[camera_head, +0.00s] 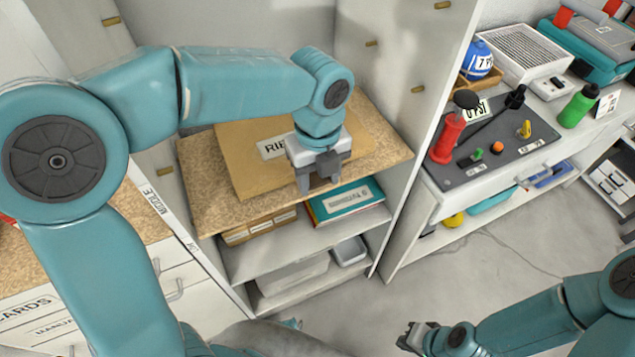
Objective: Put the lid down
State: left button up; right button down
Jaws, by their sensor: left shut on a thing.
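The lid (235,160) looks like a flat brown cardboard piece with a white label, partly covered by my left arm and gripper. It is over the cork-coloured upper shelf board (380,148); I cannot tell whether it rests on something. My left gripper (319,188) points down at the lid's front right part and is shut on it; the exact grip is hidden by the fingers. My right gripper (408,340) is low in the view, over the floor and away from the shelving; its finger opening is too small to make out.
Below are a teal book (345,203) and a grey bin (350,251) on lower shelves. A cabinet side panel (437,110) stands to the right. Beyond it, a worktop holds a dark mat (490,150), a red tool (447,137) and a green bottle (578,106). Floor at centre right is clear.

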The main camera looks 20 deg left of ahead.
pick_arm(q)
jog(key=shift+s+f, duration=0.1)
jog(key=shift+f, duration=0.85)
jog(key=shift+f, duration=0.15)
jog(key=o, duration=1.1)
jog(key=shift+c, duration=0.2)
notch_tip(320, 180, up, 12)
jog(key=p, duration=0.2)
jog(key=shift+r, duration=0.2)
